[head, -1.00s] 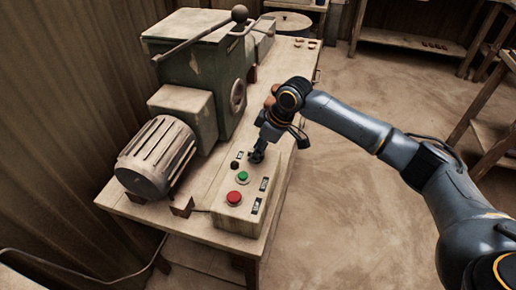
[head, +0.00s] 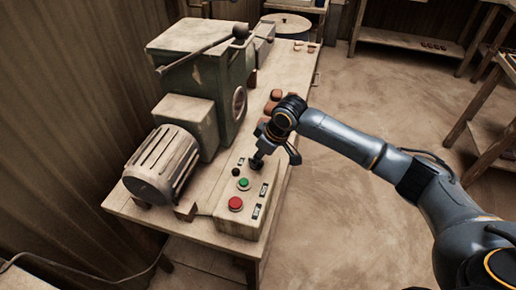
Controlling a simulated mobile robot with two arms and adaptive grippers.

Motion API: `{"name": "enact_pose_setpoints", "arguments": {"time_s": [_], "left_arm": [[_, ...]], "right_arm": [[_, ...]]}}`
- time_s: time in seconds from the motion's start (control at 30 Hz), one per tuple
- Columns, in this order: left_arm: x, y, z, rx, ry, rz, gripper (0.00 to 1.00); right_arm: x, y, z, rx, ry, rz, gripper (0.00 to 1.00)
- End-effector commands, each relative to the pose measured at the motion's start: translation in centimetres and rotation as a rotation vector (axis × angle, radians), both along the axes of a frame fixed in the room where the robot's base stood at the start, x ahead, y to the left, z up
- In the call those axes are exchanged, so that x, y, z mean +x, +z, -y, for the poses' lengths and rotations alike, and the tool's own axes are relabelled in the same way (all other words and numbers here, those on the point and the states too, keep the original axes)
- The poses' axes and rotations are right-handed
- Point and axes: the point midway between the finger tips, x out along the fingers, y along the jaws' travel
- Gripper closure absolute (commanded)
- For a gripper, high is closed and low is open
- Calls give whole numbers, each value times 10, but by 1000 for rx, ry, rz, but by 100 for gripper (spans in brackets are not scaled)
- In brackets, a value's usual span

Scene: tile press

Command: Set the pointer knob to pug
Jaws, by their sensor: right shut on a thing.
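The control box (head: 232,222) sits on the front right of the bench. On its top are a red button (head: 236,204), a green button (head: 243,184), a small dark knob (head: 236,171) and several small dark labels, too small to read. My right gripper (head: 257,162) points down at the far part of the box top. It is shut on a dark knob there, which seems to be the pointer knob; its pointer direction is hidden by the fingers. My left gripper is out of view.
A green press (head: 205,70) with a long lever handle and a ribbed motor (head: 163,167) stand left of the box. Several reddish-brown pieces (head: 276,95) lie on the bench behind my right wrist. The floor to the right is open, with shelves beyond.

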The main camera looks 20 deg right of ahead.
Motion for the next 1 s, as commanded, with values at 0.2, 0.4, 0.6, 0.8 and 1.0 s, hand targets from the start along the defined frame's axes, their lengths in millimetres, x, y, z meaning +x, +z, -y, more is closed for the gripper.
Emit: {"name": "enact_pose_setpoints", "arguments": {"time_s": [0.2, 0.4, 0.6, 0.8, 1.0], "left_arm": [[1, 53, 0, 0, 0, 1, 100], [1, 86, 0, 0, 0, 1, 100], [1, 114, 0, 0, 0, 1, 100], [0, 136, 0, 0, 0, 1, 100], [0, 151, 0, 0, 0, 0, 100]], "right_arm": [[-3, 9, -3, 3, -203, -6, 100], [-3, 8, -4, 2, -394, -6, 100], [-3, 6, -6, 2, -584, -5, 100], [-3, 5, -7, 2, -775, -5, 100], [-3, 3, -8, 3, -963, -6, 100]]}}
